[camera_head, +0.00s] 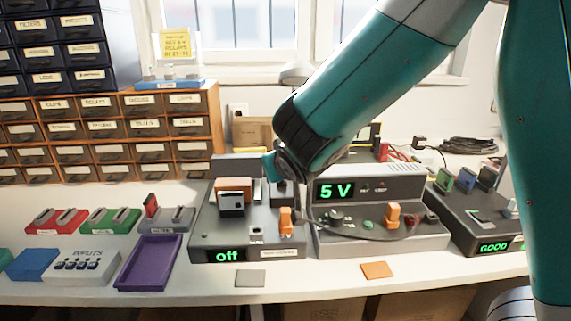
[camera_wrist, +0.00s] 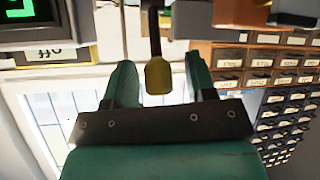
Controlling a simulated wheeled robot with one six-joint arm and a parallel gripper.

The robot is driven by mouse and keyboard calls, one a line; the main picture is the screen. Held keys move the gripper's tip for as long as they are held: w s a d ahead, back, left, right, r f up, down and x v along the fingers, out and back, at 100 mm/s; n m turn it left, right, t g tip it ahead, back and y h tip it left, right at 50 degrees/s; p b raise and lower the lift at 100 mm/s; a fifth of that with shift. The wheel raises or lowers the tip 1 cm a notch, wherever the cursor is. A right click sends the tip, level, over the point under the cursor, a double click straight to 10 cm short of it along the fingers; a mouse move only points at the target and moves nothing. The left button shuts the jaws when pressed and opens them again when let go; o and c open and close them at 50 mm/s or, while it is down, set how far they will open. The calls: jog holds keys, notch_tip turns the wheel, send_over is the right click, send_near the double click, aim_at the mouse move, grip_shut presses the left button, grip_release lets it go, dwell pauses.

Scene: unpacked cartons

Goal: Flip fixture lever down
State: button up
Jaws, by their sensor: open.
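The test fixture (camera_head: 207,232) is a grey box on the bench with a green "off" display. A dark rod with a yellow grip (camera_wrist: 158,76), which looks like the fixture lever, shows in the wrist view. My gripper (camera_wrist: 159,62) is open, with one teal finger on each side of the yellow grip. Gaps show on both sides, so the fingers do not look shut on it. In the head view my gripper (camera_head: 271,166) is over the back of the fixture, and my wrist hides most of that area. The lever cannot be made out clearly there.
A power supply (camera_head: 371,182) reading "5 V" stands right of the fixture, and a box reading "GOOD" (camera_head: 480,224) is further right. A purple tray (camera_head: 148,264), a white inputs box (camera_head: 83,267) and red and green holders are left. Drawer cabinets (camera_head: 112,125) stand behind.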

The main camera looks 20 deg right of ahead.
jog(key=p+v, duration=0.1)
jog(key=v, duration=1.6)
jog(key=shift+s, duration=0.15)
jog(key=s+a+f+n+g+y, duration=0.2)
jog(key=s+f+n+g+y, duration=0.1)
jog(key=s+g, duration=0.35)
jog(key=s+a+f+n+g+y, duration=0.3)
jog(key=s+f+g, duration=0.15)
jog(key=s, duration=0.25)
notch_tip(320, 180, up, 18)
jog(key=p, duration=1.7)
jog(key=shift+s+n+g, duration=0.2)
jog(key=shift+n+g, duration=0.1)
jog(key=shift+n, duration=0.1)
